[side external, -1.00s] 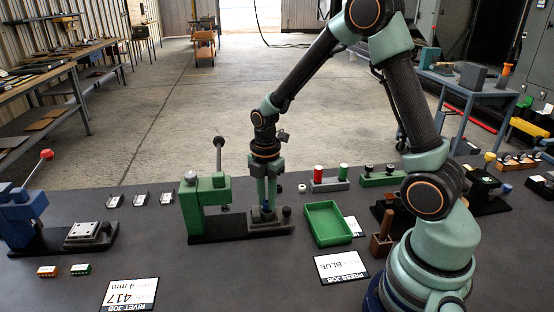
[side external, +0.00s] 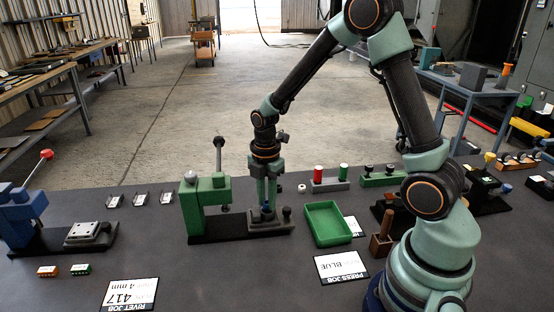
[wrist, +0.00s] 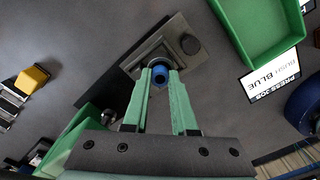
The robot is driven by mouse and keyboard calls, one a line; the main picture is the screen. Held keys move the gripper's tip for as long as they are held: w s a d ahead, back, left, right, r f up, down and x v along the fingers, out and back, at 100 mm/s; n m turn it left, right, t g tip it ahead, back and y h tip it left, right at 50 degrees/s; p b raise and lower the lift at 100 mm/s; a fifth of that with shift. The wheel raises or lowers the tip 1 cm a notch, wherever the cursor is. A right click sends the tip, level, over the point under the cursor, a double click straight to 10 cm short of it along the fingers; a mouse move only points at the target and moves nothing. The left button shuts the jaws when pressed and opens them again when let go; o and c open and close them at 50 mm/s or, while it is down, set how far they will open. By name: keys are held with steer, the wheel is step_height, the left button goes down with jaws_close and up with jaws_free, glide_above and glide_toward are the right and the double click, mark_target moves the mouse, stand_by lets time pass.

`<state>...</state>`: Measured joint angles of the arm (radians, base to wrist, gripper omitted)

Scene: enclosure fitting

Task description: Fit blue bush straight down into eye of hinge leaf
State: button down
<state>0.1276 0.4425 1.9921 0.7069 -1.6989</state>
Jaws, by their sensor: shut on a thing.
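The blue bush (wrist: 160,74) is between the fingertips of my gripper (wrist: 160,78) in the wrist view, with its round bore facing the camera. My gripper (side external: 267,207) is shut on it and points straight down in the side view, low over the fixture on the press base. The grey metal fixture (wrist: 148,52) lies just beyond and below the bush. The hinge leaf and its eye cannot be clearly made out under the bush and fingers. Whether the bush is in the eye or just above it, I cannot tell.
The green press (side external: 206,203) with its upright lever stands just left of my gripper. A green tray (side external: 328,238) is close on the right. A dark round knob (wrist: 190,44) rises beside the fixture. A PRESS JOB BLUE card (side external: 341,266) lies in front of the tray.

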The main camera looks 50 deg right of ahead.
steer(key=shift+f, duration=0.4)
steer(key=shift+r, duration=0.25)
steer(key=shift+r, duration=0.25)
steer(key=shift+s, duration=0.1)
stand_by(0.5)
steer(key=shift+f, duration=0.5)
stand_by(0.9)
steer(key=shift+r, duration=0.2)
steer(key=shift+r, duration=0.3)
steer(key=c, duration=0.6)
jaws_free()
steer(key=shift+c, duration=0.2)
